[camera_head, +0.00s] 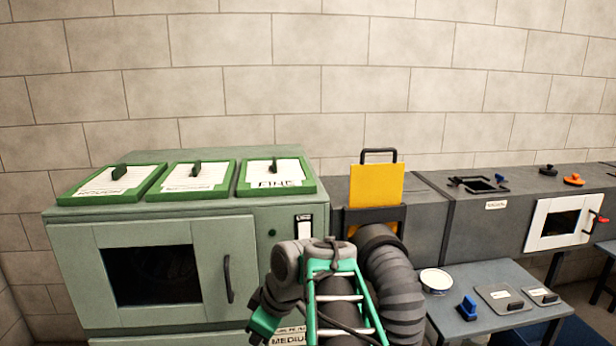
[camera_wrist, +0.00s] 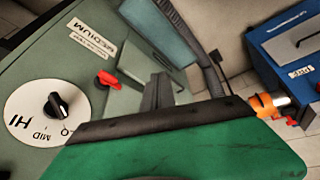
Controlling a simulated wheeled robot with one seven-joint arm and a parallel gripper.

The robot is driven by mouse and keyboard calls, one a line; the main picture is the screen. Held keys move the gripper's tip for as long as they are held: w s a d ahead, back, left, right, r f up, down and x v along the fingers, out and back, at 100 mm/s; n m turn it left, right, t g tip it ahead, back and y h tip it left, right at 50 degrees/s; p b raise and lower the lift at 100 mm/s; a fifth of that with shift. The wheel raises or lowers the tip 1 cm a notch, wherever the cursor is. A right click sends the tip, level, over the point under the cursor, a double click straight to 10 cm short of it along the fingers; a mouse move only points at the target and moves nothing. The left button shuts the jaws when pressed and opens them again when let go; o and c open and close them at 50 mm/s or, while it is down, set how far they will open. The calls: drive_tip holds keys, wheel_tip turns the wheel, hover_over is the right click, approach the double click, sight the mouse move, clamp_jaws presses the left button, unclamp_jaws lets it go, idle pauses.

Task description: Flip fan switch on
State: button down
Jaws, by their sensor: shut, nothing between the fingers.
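In the wrist view, a black knob on a round white dial (camera_wrist: 58,104) marked MID and HI sits on the grey-green cabinet face, with its pointer line toward the lower right. A red lever (camera_wrist: 108,80) sits on the same face beside a label reading MEDIUM (camera_wrist: 88,38). Which of these is the fan switch I cannot tell. In the head view, my gripper (camera_head: 263,322) is low in front of the cabinet (camera_head: 190,224), shut and empty. My arm hides the dial and lever there. Whether the gripper touches a control cannot be seen.
A ribbed dark duct hose (camera_head: 396,290) runs down right beside my arm. A yellow plate with a handle (camera_head: 376,184) stands behind it. A low table (camera_head: 470,275) at right holds small parts. A blue box (camera_wrist: 292,52) shows in the wrist view.

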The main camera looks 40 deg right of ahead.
sight(310, 235)
drive_tip(key=s+d+r+n+t+p, duration=0.1)
drive_tip(key=s+d+r+n+p, duration=0.1)
drive_tip(key=d+r+p, duration=0.5)
drive_tip(key=s+d+r+n+t+p, duration=0.1)
drive_tip(key=d+r+p, duration=0.5)
drive_tip(key=r, duration=1.1)
drive_tip(key=s+d+n, duration=0.1)
drive_tip(key=s+d, duration=0.1)
drive_tip(key=d, duration=0.1)
drive_tip(key=shift+s+n+h+p, duration=0.2)
drive_tip(key=shift+n+h+p, duration=0.1)
drive_tip(key=shift+h+p, duration=0.1)
drive_tip(key=shift+w+a+f, duration=0.1)
drive_tip(key=w+f, duration=0.2)
drive_tip(key=w, duration=0.1)
drive_tip(key=w+d+f+p, duration=0.1)
drive_tip(key=w+f, duration=0.2)
drive_tip(key=w+f+p, duration=0.1)
drive_tip(key=w+f, duration=0.2)
drive_tip(key=shift+d+f, duration=0.2)
drive_tip(key=shift+d, duration=0.2)
drive_tip(key=shift+s, duration=0.1)
